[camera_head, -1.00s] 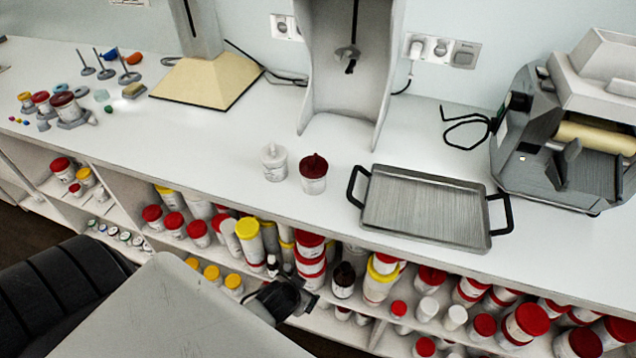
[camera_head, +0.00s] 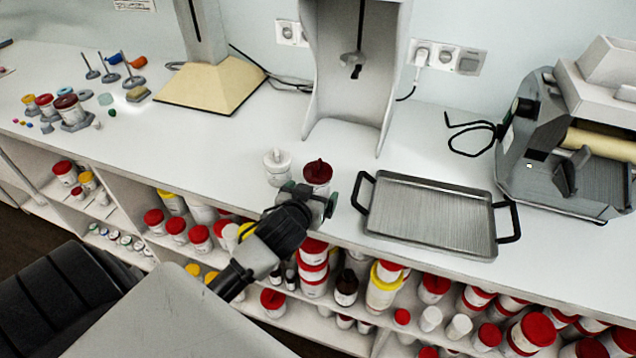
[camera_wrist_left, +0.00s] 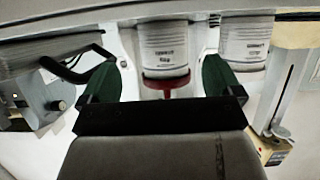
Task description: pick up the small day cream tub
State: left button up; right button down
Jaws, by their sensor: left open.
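Two small white tubs stand on the counter: one with a dark red lid (camera_head: 317,173) and one with a white lid (camera_head: 278,168) just left of it. I cannot tell from the labels which is the day cream. My left gripper (camera_head: 309,199) is open at the counter's front edge, right before the red-lidded tub and partly hiding it. In the left wrist view, which is upside down, the red-lidded tub (camera_wrist_left: 163,45) shows between the green fingers, with gaps on both sides. The white-lidded tub (camera_wrist_left: 245,42) is outside the fingers. My right gripper is not in view.
A ribbed metal tray (camera_head: 430,215) with black handles lies close on the right. A grey stand (camera_head: 345,125) is behind the tubs. A roller machine (camera_head: 570,150) stands at far right. Shelves below hold many tubs (camera_head: 384,285).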

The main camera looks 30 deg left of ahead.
aim_at(316, 185)
pick_arm(q)
jog(key=x, duration=0.3)
jog(key=p+x, duration=0.1)
jog(key=x, duration=0.1)
jog(key=shift+a+r, duration=0.1)
jog(key=shift+a, duration=0.15)
jog(key=shift+s, duration=0.1)
jog(key=shift+c, duration=0.4)
jog(key=c, duration=1)
